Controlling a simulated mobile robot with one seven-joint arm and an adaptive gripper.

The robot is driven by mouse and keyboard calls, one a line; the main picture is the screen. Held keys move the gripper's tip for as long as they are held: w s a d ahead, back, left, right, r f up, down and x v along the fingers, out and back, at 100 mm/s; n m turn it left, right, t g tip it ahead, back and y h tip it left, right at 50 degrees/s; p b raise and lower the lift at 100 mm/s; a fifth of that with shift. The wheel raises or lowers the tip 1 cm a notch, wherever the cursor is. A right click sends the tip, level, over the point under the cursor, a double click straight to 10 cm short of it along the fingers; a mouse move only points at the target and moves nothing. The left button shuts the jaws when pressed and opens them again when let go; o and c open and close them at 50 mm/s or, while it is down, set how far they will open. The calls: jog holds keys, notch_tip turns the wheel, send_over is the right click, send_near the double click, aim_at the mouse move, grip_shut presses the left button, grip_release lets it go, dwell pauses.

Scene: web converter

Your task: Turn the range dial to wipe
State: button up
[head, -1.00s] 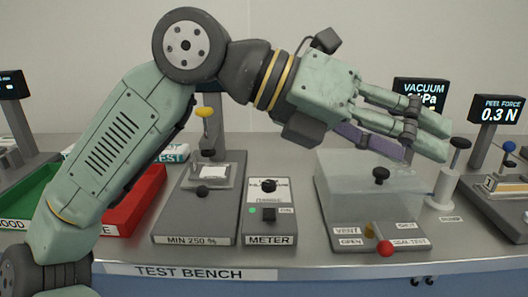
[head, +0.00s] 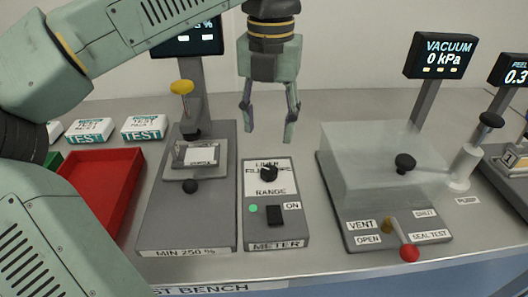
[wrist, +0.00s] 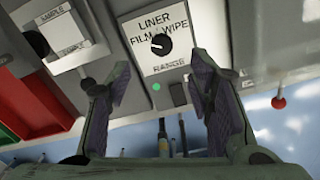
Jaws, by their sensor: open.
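The range dial (head: 268,173) is a black knob on the white label of the grey meter box (head: 290,233). In the wrist view the dial (wrist: 161,44) sits below the words LINER, FILM and WIPE, with RANGE beneath it. FILM is on its left and WIPE on its right. A pale mark on the knob seems to point left, toward FILM. My gripper (head: 270,135) points down with its fingers apart, above and behind the dial in the head view. The gripper (wrist: 160,95) is empty and not touching the dial.
A black switch (head: 274,215) marked ON and a green light (head: 253,208) are in front of the dial. A tensile stand (head: 190,215) is on the left, a clear vacuum chamber (head: 375,160) on the right. A red tray (head: 105,180) holds the far left.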

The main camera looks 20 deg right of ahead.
aim_at(269, 169)
jog(key=f, duration=0.5)
jog(key=f+p, duration=0.1)
jog(key=f, duration=0.3)
jog(key=shift+s+f+p, duration=0.2)
jog(key=shift+f+p, duration=0.1)
jog(key=shift+f, duration=0.1)
jog(key=shift+c, duration=0.5)
grip_shut()
